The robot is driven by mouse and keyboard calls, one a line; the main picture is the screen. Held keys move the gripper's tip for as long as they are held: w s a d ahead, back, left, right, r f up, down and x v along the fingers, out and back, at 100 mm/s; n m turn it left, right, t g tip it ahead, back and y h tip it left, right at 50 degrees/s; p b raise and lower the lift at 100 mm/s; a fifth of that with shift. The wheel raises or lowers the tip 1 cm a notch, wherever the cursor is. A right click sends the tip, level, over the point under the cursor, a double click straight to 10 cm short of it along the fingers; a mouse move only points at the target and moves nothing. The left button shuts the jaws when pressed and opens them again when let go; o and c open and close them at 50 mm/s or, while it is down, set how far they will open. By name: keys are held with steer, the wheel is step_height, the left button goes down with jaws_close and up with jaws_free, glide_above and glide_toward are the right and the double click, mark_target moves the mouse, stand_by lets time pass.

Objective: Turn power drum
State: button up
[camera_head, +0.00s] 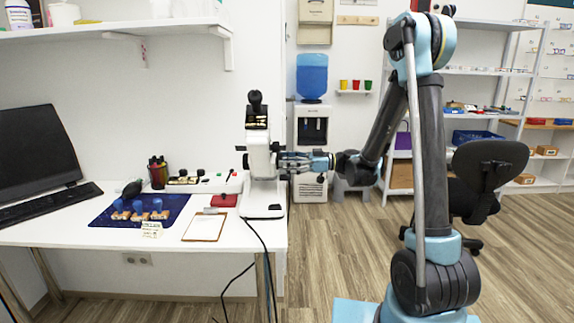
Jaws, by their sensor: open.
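The white lensmeter (259,160) stands upright on the right end of the table, with a black eyepiece on top. My gripper (284,163) reaches in from the right at the lensmeter's right side, about halfway up its body. Its fingers point left and are open. The power drum cannot be made out clearly; the fingers cover that side of the device. I cannot tell whether the fingers touch the lensmeter or sit around the drum.
The white table (110,233) also holds a monitor (36,152), a keyboard (45,205), a dark blue mat (101,217) with small items, a pen cup (158,173), a clipboard (204,228) and a red box (224,200). A water dispenser (311,120) and a black chair (488,170) stand beyond.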

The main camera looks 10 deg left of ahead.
steer(key=shift+c, duration=0.3)
steer(key=c, duration=1)
steer(key=m, duration=0.5)
steer(key=shift+m, duration=0.4)
steer(key=shift+w, duration=0.1)
steer(key=o, duration=1.1)
steer(key=shift+c, duration=0.2)
